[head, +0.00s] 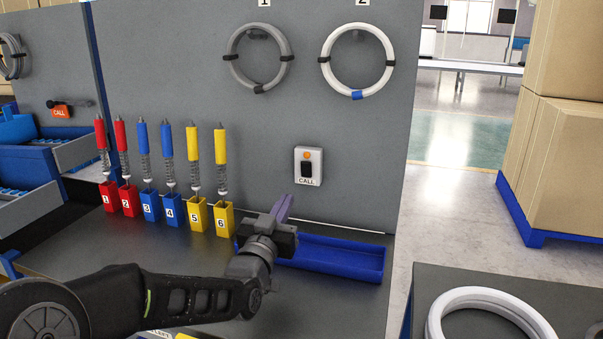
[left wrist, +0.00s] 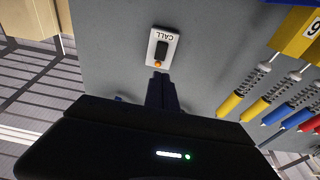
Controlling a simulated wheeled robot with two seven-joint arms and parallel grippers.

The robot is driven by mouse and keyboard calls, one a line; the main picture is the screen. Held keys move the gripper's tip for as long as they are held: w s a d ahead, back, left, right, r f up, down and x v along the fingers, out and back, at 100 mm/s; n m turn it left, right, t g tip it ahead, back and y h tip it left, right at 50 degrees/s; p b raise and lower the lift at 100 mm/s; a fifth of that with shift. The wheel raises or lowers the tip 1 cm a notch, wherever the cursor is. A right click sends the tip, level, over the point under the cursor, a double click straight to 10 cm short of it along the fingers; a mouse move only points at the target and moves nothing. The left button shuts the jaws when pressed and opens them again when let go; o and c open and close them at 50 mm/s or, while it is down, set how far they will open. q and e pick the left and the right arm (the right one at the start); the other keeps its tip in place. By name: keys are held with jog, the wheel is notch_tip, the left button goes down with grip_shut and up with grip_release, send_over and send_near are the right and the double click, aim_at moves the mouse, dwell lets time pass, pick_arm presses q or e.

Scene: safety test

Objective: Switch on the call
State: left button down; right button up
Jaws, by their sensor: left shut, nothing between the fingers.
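The call switch (head: 308,166) is a small white box on the grey upright panel, with an orange lamp above a dark rocker and the label CALL below. It also shows upside down in the left wrist view (left wrist: 160,48). My left gripper (head: 284,206) is shut and empty, below and left of the switch in the head view. In the left wrist view its fingers (left wrist: 160,88) point toward the switch, with a gap that I cannot judge exactly. My right gripper is not in view.
A blue tray (head: 340,262) lies on the bench below the switch. Numbered holders with coloured spring tools, such as yellow holder 6 (head: 224,220), stand to the left. A grey ring (head: 232,70) and a white ring (head: 327,70) hang above.

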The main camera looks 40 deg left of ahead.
aim_at(305, 166)
pick_arm(q)
jog(key=x, duration=1.2)
jog(key=shift+w+a+p, duration=0.1)
jog(key=shift+w+p, duration=0.3)
jog(key=shift+w+a+r+g+p, duration=0.15)
jog(key=shift+r+g+p, duration=0.15)
jog(key=shift+r+p, duration=0.45)
jog(key=shift+f, duration=0.55)
